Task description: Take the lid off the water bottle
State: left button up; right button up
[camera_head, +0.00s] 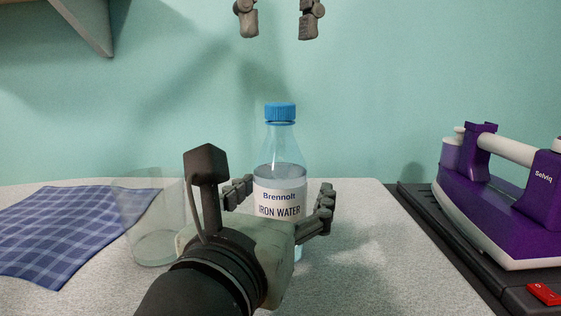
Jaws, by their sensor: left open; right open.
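The clear water bottle (279,178) stands upright on the padded board. Its white label reads "Brennolt IRON WATER", and its blue lid (280,112) is on top. The lower part of the bottle is mostly hidden behind this gripper.
A clear empty cup (155,230) stands left of the bottle, partly over a blue checked cloth (70,233). A purple iron (495,200) rests on a dark base (440,235) at the right. A shelf (60,15) juts out at upper left. The pale board (400,270) is bare between bottle and iron.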

jog(key=shift+x, duration=1.2)
grip_shut()
